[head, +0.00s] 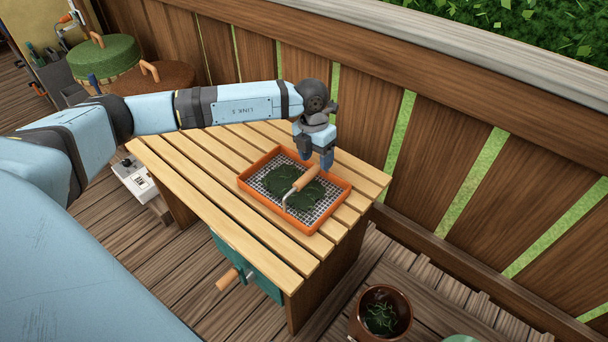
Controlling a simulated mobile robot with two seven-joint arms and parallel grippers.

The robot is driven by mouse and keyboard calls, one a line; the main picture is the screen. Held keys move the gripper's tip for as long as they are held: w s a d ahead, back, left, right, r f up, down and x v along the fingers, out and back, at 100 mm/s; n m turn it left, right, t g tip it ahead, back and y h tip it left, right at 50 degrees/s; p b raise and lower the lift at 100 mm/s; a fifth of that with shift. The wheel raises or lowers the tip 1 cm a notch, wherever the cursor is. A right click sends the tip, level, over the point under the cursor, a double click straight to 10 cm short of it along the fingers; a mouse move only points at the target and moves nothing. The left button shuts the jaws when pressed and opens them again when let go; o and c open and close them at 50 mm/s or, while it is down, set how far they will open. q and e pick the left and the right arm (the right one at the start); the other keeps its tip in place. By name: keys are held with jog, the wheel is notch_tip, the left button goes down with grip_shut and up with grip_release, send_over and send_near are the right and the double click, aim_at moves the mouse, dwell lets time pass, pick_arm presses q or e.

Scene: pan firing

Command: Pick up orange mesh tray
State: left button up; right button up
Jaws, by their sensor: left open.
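The orange mesh tray (328,218) lies on the slatted wooden table, near its right end. Dark green leaves (284,182) lie on its mesh. A tool with a wooden handle (306,178) and a bent metal end lies over the leaves inside the tray. My left gripper (316,164) points down over the tray's far side, its fingers apart on either side of the handle's upper end. I cannot tell whether the fingers touch the handle or the tray rim. My right gripper is not in view.
The wooden table (205,180) has bare slats left of the tray. A wooden railing (370,115) runs close behind it. A brown pot (381,312) with green bits stands at the lower right. Lidded containers (103,52) stand at the upper left.

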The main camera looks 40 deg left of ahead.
pick_arm(q)
jog(key=y, duration=0.2)
send_over(307, 174)
notch_tip(307, 174, down, 6)
jog(key=shift+f+b, duration=0.15)
jog(key=shift+b, duration=0.45)
jog(key=shift+f+b, duration=0.65)
jog(key=shift+f, duration=2.3)
jog(key=shift+r, duration=0.1)
grip_shut()
